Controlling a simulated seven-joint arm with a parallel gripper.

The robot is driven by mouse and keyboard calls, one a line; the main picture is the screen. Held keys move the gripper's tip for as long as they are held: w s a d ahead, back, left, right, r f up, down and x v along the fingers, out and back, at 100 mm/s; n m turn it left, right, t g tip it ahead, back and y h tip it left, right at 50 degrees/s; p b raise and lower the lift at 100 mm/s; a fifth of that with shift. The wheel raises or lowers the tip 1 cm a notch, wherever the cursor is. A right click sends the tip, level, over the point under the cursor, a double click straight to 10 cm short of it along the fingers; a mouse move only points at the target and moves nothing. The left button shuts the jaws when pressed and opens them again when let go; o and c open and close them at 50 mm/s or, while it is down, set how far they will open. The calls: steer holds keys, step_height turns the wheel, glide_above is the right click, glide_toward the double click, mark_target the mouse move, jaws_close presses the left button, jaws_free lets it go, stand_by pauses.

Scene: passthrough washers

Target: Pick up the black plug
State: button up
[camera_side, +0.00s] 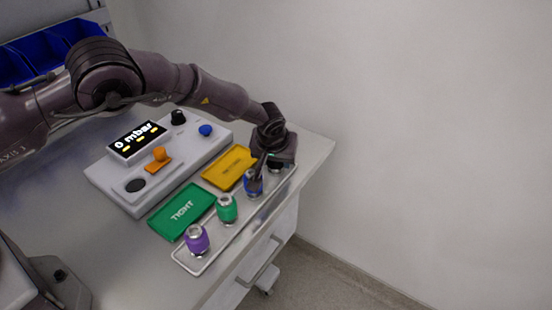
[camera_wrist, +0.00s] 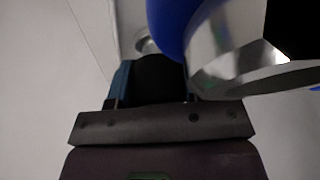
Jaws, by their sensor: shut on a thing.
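The black plug (camera_side: 275,166) is at the far right end of the clear tray, mostly hidden by my gripper (camera_side: 262,165) in the side view. In the wrist view, a black body (camera_wrist: 158,75) with a silvery end (camera_wrist: 147,43) shows between my fingers. My gripper is shut on it, and it seems to be the black plug. Whether it is lifted off the tray, I cannot tell. A blue plug (camera_side: 253,186) with a metal end stands close beside my gripper. It also looms large at the upper right of the wrist view (camera_wrist: 226,50).
A green plug (camera_side: 227,210) and a purple plug (camera_side: 197,241) stand farther left in the tray (camera_side: 187,265). A yellow pad (camera_side: 229,168) and a green pad marked TIGHT (camera_side: 182,212) lie behind them. A grey device (camera_side: 110,179) reads 0 mbar. The table's right corner is free.

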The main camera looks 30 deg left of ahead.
steer(key=shift+r, duration=0.55)
step_height(320, 180, up, 3)
steer(key=shift+s+f, duration=0.1)
steer(key=shift+f, duration=0.1)
steer(key=s+a+r, duration=0.4)
steer(key=s+r, duration=0.5)
steer(key=s, duration=0.4)
steer(key=s+a+n+g+y, duration=0.1)
steer(key=s+a+n, duration=0.45)
steer(key=a, duration=0.35)
steer(key=s+a+n+g+y, duration=0.1)
steer(key=s+a+n+g, duration=0.1)
steer(key=s+a+n, duration=0.5)
steer(key=shift+w+a+f+m+t, duration=0.1)
steer(key=shift+w+a+f+m, duration=0.15)
steer(key=shift+f+m, duration=0.45)
steer(key=shift+w+a+f+m+t, duration=0.1)
steer(key=shift+w+a+f+m, duration=0.25)
steer(key=shift+f, duration=0.6)
steer(key=shift+w+a+f+m+t, duration=0.1)
steer(key=shift+w+a+f+m, duration=0.05)
steer(key=shift+f+m, duration=0.55)
steer(key=shift+f, duration=0.25)
steer(key=shift+f, duration=0.85)
